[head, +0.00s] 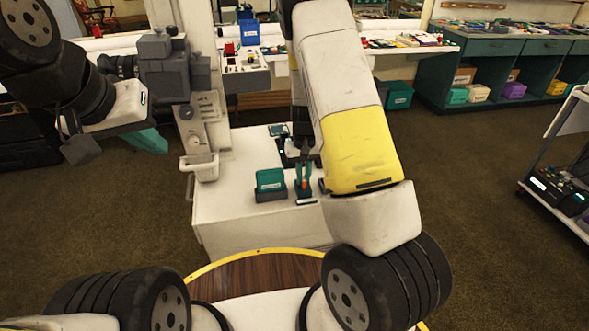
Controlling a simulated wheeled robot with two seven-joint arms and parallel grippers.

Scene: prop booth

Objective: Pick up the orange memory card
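The orange memory card (304,184) shows as a small orange patch low in a dark holder with a pale label, on the white cabinet top in the head view.
A teal box (270,184) with a pale label stands just left of the card. A dark teal item (278,130) lies farther back on the white cabinet (240,215).

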